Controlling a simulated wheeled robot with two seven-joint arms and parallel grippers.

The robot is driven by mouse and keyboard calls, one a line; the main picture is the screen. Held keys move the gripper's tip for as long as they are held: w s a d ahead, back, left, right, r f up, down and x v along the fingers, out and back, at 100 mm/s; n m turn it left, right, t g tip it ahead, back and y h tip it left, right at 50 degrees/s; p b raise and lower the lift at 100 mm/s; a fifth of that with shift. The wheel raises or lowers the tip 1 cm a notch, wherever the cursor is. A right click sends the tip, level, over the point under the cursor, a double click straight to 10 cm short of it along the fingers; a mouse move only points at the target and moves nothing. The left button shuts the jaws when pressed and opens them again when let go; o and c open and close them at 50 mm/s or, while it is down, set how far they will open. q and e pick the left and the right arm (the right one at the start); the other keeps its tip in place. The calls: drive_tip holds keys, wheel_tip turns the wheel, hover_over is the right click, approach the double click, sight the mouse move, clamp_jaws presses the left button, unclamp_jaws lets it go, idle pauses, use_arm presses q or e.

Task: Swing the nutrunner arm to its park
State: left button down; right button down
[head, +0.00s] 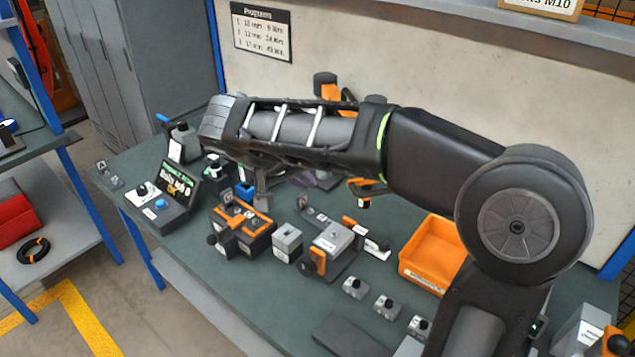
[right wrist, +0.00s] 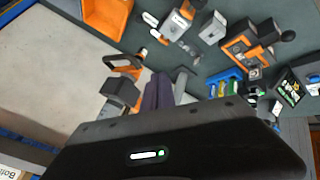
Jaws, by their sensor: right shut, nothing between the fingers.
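The nutrunner arm is mostly hidden behind my right forearm in the head view. An orange part with a dark block, which looks like it (head: 332,92), shows above the forearm, and another orange and black part (head: 362,188) shows below it. In the right wrist view an orange and dark grey part with a looped handle (right wrist: 124,73) stands left of my fingers. My right gripper (head: 262,186) is shut and empty over the back of the bench. My left gripper is out of view.
The green bench (head: 330,290) carries an orange-topped fixture (head: 243,226), a grey clamp block (head: 332,238), an orange bin (head: 432,256) and a small display box (head: 176,203). A pale wall (head: 420,60) with a program sign (head: 261,31) stands behind.

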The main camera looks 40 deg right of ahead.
drive_tip(key=w+d+f+b, duration=0.1)
drive_tip(key=d+f+b, duration=0.1)
drive_tip(key=d+f, duration=0.4)
drive_tip(key=d, duration=0.3)
drive_tip(key=shift+d+f, duration=0.2)
drive_tip(key=shift+f, duration=0.15)
